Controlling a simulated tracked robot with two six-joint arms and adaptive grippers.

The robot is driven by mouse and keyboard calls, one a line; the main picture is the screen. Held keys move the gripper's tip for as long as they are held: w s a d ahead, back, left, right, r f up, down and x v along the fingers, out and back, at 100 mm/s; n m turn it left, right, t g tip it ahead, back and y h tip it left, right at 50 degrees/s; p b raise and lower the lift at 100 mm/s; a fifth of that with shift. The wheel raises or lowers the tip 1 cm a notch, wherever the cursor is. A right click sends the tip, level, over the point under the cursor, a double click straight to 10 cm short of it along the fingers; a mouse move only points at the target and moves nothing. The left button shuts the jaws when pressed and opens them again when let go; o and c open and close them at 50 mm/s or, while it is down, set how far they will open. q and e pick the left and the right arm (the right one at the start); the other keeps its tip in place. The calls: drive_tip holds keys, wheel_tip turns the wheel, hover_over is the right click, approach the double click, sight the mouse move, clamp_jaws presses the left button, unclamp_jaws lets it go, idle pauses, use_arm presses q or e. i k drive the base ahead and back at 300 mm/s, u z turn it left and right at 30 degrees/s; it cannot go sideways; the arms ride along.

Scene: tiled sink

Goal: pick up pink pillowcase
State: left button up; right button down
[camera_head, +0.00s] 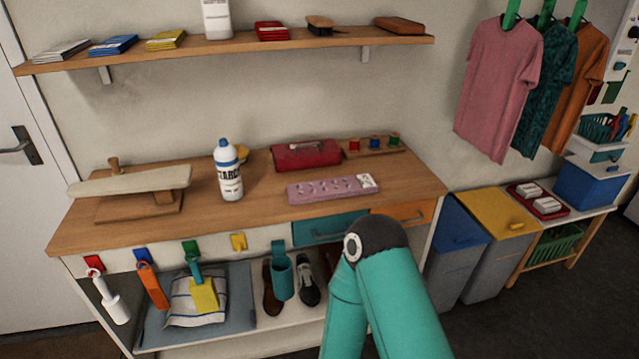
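A flat, oblong pink-lilac item (330,189) lies near the front of the wooden worktop, right of centre. It has a row of rounded marks and a white patch at its right end. It is the only pink thing on the worktop, and I cannot tell for sure that it is the pillowcase. Nothing touches it from above. A teal arm of mine with a black joint rises at the bottom, in front of the worktop's right part. Neither of my grippers is in view.
A white and blue starch bottle (228,170) stands left of the pink item. A red case (306,154) lies behind it. A small ironing board (130,181) is at the left. A pink T-shirt (497,85) hangs at the right. Drawers and a lower shelf are below the worktop (240,210).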

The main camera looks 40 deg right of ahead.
sight(302, 193)
drive_tip(key=z, duration=0.65)
drive_tip(key=i, duration=0.15)
drive_tip(key=u, duration=2.9)
drive_tip(key=k, duration=1.5)
drive_tip(key=u, duration=2.25)
drive_tip(key=i, duration=0.05)
drive_tip(key=z, duration=3.75)
drive_tip(key=i, duration=0.3)
drive_tip(key=z, duration=0.45)
